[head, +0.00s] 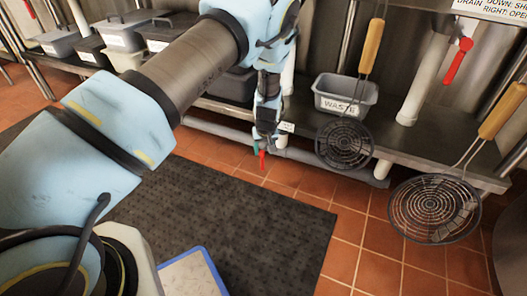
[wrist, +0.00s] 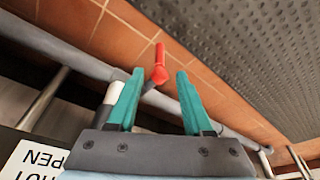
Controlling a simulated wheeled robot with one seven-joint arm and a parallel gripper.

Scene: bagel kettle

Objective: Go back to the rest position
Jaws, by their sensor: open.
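My arm reaches across the head view from the lower left to the upper middle. My gripper (wrist: 155,95) shows in the wrist view as two teal fingers, spread apart with nothing between them. In the head view the wrist hangs down near the shelf edge, and the fingers are hard to make out there. A red valve handle (wrist: 160,65) appears beyond the fingertips in the wrist view. It also seems to show low in the head view (head: 263,160). I cannot tell the distance between fingers and handle, but no grip on it is visible.
Two wire skimmers with wooden handles, one at the middle (head: 345,145) and one at the right (head: 435,208), hang before the shelf. A grey WASTE bin (head: 345,94) and several lidded bins stand on the shelf. A second red handle (head: 458,60) is at upper right. A dark mat (head: 240,225) covers the tiles.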

